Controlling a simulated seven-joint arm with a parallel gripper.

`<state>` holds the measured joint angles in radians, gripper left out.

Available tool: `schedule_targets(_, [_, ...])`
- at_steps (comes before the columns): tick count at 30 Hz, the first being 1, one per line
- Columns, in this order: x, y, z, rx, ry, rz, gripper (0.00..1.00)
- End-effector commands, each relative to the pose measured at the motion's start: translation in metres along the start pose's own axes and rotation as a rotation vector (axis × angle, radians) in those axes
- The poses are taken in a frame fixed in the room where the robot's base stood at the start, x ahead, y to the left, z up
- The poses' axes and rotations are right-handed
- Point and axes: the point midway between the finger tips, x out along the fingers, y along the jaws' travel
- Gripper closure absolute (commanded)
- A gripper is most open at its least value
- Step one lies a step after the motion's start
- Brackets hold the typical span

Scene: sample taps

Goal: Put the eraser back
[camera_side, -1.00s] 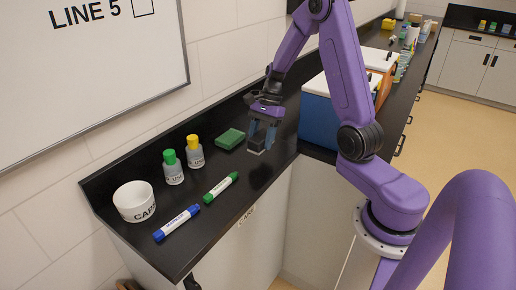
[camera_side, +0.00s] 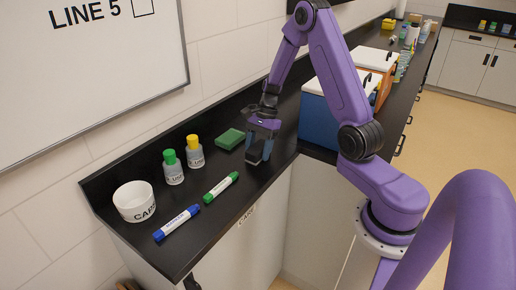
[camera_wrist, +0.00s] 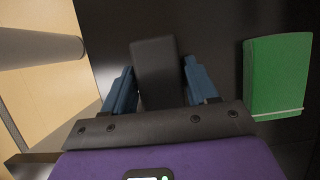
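The eraser (camera_wrist: 155,66) is a dark grey block. It sits between the two blue fingers of my gripper (camera_wrist: 160,82) in the wrist view, with little or no gap at its sides. In the side view my gripper (camera_side: 261,150) points down over the black counter, right of the green pad, with the eraser (camera_side: 254,157) at its fingertips. I take the fingers as shut on it. Its underside is hidden, so I cannot tell whether it touches the counter.
The green pad (camera_side: 230,139) lies close by and also shows in the wrist view (camera_wrist: 278,75). A green marker (camera_side: 221,187), a blue marker (camera_side: 177,222), two bottles (camera_side: 173,167) (camera_side: 195,151) and a white cup (camera_side: 134,201) are left. A blue box (camera_side: 319,122) stands right; a whiteboard (camera_side: 90,70) hangs behind.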

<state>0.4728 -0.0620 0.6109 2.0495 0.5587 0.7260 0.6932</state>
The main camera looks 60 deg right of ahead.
Motion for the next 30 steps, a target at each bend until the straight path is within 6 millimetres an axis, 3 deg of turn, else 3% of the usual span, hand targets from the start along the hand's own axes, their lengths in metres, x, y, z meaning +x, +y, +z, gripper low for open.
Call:
schedule_targets(14, [-0.008,-0.001,0.001,-0.001,0.000,-0.003,0.24])
schedule_targets(30, [-0.104,-0.001,0.001,-0.001,0.002,-0.004,0.24])
